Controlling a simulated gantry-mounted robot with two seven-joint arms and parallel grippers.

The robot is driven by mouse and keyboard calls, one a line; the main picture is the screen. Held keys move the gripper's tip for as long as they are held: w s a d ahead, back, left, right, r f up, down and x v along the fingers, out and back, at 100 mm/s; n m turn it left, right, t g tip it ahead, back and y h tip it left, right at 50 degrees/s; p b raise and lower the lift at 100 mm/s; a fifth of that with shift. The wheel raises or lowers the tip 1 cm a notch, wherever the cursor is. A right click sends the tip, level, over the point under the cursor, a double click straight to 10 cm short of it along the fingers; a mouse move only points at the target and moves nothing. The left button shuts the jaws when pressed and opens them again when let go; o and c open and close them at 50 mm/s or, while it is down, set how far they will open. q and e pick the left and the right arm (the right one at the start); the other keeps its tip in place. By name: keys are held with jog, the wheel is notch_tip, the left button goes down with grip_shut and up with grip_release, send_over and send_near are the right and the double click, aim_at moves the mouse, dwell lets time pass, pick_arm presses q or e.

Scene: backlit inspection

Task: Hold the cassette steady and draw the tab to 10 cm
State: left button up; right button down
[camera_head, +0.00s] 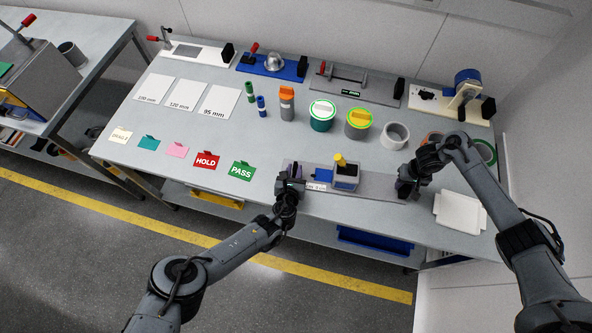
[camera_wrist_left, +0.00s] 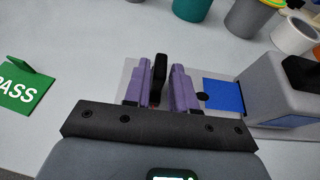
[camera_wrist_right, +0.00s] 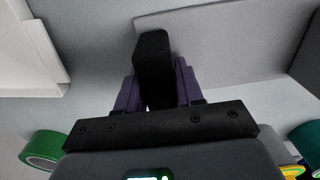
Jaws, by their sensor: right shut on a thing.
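The cassette (camera_head: 346,178) is a grey block with a yellow top piece on a long grey plate near the table's front edge; it also shows in the left wrist view (camera_wrist_left: 280,92). A blue strip (camera_wrist_left: 222,95) extends from its left side. My left gripper (camera_head: 290,176) is at the plate's left end, its purple fingers on either side of an upright black tab (camera_wrist_left: 159,76), with narrow gaps visible. My right gripper (camera_head: 405,186) is shut on an upright black block (camera_wrist_right: 152,65) at the plate's right end. The strip's join to the tab is partly hidden by a finger.
A white tray (camera_head: 460,210) lies right of my right gripper. PASS (camera_head: 242,171) and HOLD (camera_head: 207,160) cards lie left of my left gripper. Round tubs (camera_head: 321,116) and a white ring (camera_head: 395,135) stand behind the cassette. Fixtures line the back edge.

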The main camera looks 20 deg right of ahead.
pick_arm(q)
jog(key=v, duration=1.2)
dwell(0.4)
pick_arm(e)
jog(key=c, duration=0.6)
grip_release()
jog(key=shift+s, duration=0.1)
jog(key=shift+c, duration=0.2)
